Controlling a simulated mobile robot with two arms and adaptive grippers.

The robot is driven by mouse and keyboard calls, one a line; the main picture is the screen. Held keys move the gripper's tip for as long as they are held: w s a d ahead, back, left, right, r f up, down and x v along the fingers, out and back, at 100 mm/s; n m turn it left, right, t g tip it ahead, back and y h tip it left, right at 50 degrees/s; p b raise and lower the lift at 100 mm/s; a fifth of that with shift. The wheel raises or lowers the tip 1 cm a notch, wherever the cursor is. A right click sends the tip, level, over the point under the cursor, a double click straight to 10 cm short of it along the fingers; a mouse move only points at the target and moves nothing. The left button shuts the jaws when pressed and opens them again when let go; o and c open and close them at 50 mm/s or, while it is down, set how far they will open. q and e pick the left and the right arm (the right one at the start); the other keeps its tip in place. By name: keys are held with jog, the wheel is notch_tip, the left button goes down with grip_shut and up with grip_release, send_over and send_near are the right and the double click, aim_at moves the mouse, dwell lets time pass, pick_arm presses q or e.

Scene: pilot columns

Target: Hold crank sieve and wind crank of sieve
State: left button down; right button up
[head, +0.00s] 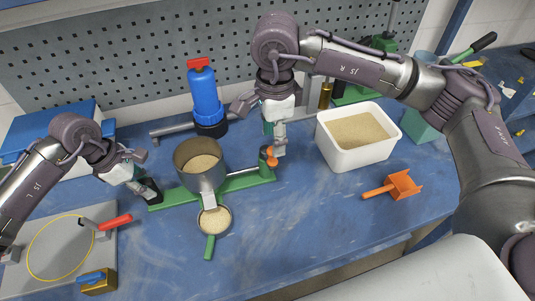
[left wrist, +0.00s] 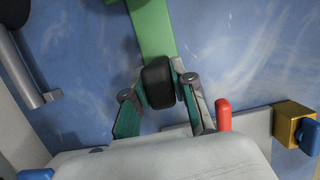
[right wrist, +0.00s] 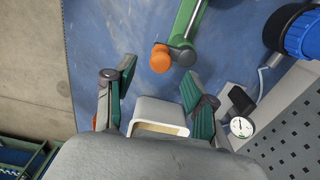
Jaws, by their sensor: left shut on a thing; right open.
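The crank sieve has a metal bowl (head: 200,178) with pale grainy material in it, on a green base bar (head: 245,182). My left gripper (head: 148,190) is shut on the black handle at the bar's left end; the black handle (left wrist: 158,84) sits between its fingers in the left wrist view. The crank's orange knob (head: 270,158) is at the bar's right end. My right gripper (head: 279,150) is open and empty beside the knob; in the right wrist view the orange knob (right wrist: 160,58) lies beyond the fingertips.
A small round pan (head: 213,220) with grainy material sits below the sieve's spout. A white tub (head: 355,150) of grain and an orange scoop (head: 393,187) are at the right. A blue bottle (head: 204,97) stands behind. A red-handled tool (head: 112,223) lies at the left.

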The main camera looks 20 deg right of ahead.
jog(key=o, duration=0.6)
jog(key=shift+c, duration=0.2)
notch_tip(320, 180, up, 12)
dwell(0.4)
pick_arm(q)
jog(key=c, duration=0.9)
grip_release()
